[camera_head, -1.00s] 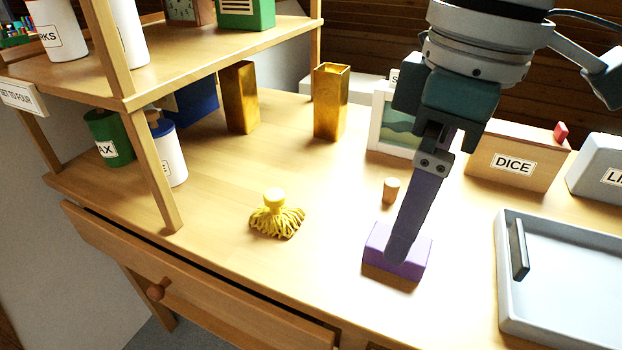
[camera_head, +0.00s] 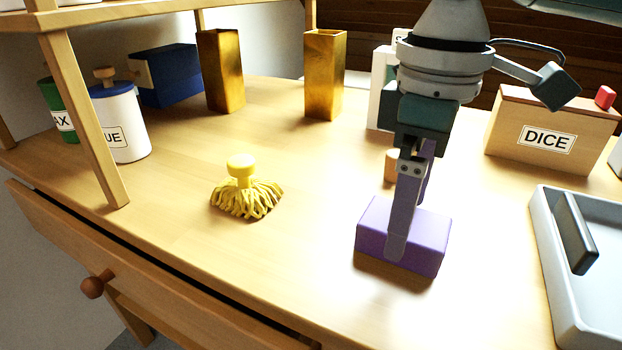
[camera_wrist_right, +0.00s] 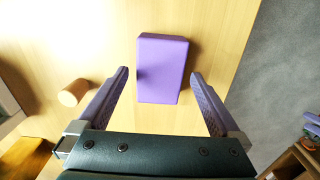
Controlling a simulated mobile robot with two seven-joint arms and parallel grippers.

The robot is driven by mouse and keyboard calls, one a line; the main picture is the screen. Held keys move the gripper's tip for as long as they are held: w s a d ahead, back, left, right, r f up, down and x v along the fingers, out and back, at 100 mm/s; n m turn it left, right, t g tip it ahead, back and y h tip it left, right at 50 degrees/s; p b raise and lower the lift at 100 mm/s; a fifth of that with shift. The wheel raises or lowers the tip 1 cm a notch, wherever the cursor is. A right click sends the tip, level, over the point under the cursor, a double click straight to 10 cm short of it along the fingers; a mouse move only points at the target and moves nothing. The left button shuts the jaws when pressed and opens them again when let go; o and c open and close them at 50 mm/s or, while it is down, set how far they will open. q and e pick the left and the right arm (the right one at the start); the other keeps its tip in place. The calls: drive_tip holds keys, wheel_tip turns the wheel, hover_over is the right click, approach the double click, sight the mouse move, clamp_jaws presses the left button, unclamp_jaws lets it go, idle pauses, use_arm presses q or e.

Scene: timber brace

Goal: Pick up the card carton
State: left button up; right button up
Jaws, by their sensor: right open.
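A plain purple box (camera_head: 425,236), which I take as the card carton, lies on the wooden table; no label shows on it. My right gripper (camera_head: 405,222) points down over it, with the near finger in front of part of the box. In the right wrist view the box (camera_wrist_right: 162,88) lies between the two open fingers of the gripper (camera_wrist_right: 160,74), with a gap on each side. I cannot tell whether the fingertips are still above its top or down beside it. My left gripper is not in view.
A small wooden cylinder (camera_head: 391,166) stands close behind the box. A yellow mop-like brush (camera_head: 245,195) lies to the left. A grey tray (camera_head: 547,262) and a DICE box (camera_head: 545,115) are on the right. Two gold vases (camera_head: 324,85) stand at the back.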

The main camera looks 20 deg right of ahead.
wheel_tip(320, 180, down, 2)
drive_tip(key=shift+f, duration=0.1)
drive_tip(key=shift+c, duration=0.2)
drive_tip(key=c, duration=1.3)
